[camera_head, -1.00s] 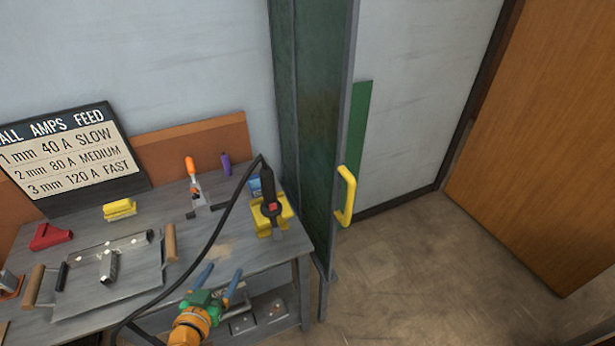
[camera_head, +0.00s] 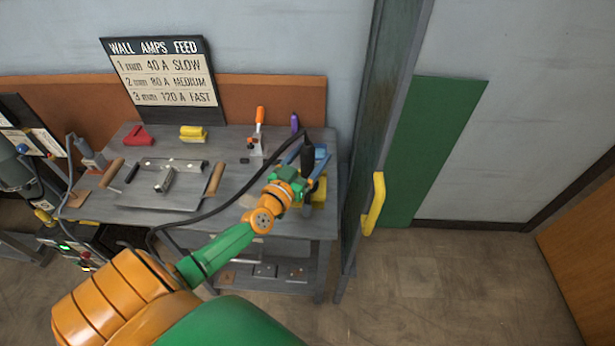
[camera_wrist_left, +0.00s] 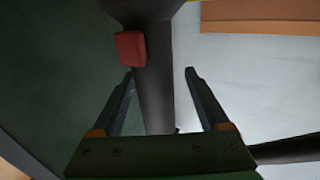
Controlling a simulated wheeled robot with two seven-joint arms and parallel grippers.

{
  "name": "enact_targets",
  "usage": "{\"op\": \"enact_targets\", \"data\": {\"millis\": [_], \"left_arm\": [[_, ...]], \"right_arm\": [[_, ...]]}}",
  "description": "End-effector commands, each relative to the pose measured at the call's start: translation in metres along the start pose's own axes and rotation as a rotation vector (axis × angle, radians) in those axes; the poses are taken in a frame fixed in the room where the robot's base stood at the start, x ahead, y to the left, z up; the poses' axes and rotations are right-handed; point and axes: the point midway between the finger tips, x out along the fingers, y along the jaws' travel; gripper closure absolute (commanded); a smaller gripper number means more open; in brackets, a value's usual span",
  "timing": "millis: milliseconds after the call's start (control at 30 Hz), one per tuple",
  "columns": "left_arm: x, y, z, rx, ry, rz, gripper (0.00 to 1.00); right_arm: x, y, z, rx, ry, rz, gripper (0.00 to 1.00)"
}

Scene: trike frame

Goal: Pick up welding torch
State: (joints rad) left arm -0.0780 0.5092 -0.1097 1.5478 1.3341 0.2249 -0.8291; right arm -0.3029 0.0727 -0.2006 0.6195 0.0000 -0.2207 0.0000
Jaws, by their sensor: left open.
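The welding torch (camera_head: 308,151) is black and stands upright in a yellow holder (camera_head: 319,192) at the right end of the workbench (camera_head: 240,222). Its black cable leads left across the bench. My left gripper (camera_head: 307,162) is open at the torch, and its blue-grey fingers lie on either side of the handle in the head view. In the left wrist view the dark torch handle (camera_wrist_left: 154,88) with its red trigger (camera_wrist_left: 130,46) runs between the two open fingers (camera_wrist_left: 158,73). Gaps show on both sides of the handle. The gripper hides the torch's lower part. My right gripper is out of view.
A metal tray (camera_head: 135,200) with wooden handles, a red block (camera_head: 139,136), a yellow block (camera_head: 193,133) and an orange-handled tool (camera_head: 259,118) are on the bench.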

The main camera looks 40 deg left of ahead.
Motion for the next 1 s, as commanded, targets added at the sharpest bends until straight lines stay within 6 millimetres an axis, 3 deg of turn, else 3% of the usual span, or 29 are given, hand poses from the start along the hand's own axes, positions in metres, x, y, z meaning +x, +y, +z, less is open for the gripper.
{"op": "enact_targets", "data": {"millis": [267, 500, 567, 867, 1000], "left_arm": [[0.007, 0.000, 0.000, -0.001, -0.002, 0.000, 0.22], [0.007, 0.000, 0.000, -0.001, -0.002, 0.000, 0.87], [0.007, 0.000, 0.000, -0.001, -0.002, 0.000, 1.00], [0.007, 0.000, -0.005, -0.001, 0.001, 0.000, 1.00], [0.007, 0.000, -0.027, -0.003, 0.002, -0.001, 1.00]], "right_arm": [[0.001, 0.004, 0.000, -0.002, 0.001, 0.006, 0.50], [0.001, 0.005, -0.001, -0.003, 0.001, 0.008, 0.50], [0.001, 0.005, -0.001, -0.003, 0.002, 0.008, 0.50], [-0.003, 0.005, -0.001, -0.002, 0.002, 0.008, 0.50], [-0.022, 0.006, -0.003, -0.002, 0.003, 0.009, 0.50]]}}
